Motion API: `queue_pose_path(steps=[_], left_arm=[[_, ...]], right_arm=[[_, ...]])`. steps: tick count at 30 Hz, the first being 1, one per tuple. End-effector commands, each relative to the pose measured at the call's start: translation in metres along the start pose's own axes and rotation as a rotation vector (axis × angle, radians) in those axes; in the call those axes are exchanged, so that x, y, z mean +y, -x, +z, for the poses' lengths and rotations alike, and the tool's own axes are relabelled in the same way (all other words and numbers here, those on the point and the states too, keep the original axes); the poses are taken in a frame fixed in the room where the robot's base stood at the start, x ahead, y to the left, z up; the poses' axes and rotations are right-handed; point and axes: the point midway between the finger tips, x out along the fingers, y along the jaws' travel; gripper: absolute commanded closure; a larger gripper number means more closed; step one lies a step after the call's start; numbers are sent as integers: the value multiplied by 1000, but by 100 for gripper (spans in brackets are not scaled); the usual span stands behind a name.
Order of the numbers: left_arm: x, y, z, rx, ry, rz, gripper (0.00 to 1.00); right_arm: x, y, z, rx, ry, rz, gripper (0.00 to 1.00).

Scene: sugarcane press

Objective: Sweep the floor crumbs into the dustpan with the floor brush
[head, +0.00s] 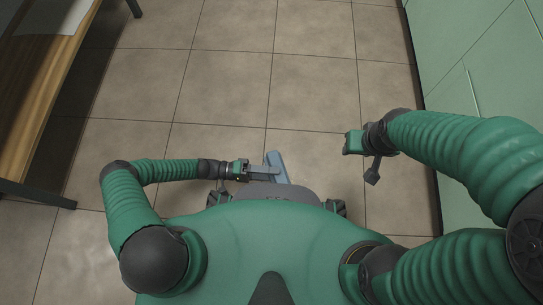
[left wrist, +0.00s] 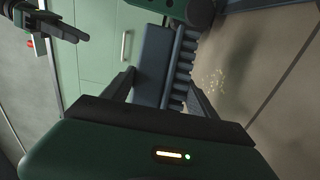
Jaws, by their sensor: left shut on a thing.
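The floor brush (head: 275,160) is blue-grey and partly hidden by my body in the head view. My left gripper (head: 263,171) is shut on it, low in front of my body. In the left wrist view the brush (left wrist: 153,62) lies between the two fingers of my left gripper (left wrist: 160,88), with its row of bristles (left wrist: 181,65) on the right. Pale crumbs (left wrist: 214,80) lie on the floor just right of the bristles, apart from them. My right gripper (head: 352,143) is off to the right; its jaw opening is unclear. I cannot make out the dustpan.
A wooden table (head: 45,95) with dark legs stands at the left. Green cabinets (head: 480,60) line the right side; their fronts (left wrist: 95,45) also show in the left wrist view. The tiled floor (head: 270,70) ahead is clear.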

Motion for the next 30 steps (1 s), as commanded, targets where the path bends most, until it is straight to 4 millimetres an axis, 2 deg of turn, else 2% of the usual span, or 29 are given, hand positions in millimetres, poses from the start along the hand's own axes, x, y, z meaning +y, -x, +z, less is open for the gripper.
queue_pose_path(steps=[1, 4, 13, 22, 30], left_arm=[[13, 0, 0, 0, 0, 2, 71], [22, -1, -1, 1, 0, 2, 71], [22, -1, -2, 2, 0, 2, 71], [52, -1, -2, 3, 0, 1, 71], [51, -2, -2, 3, 0, 2, 71]], right_arm=[[0, 11, -3, 0, 0, 0, 59], [0, 18, -4, 0, 0, 0, 59], [0, 17, -4, 0, 0, 0, 59], [0, 42, -10, 0, 0, 0, 59], [0, 41, -10, 0, 0, 0, 59]])
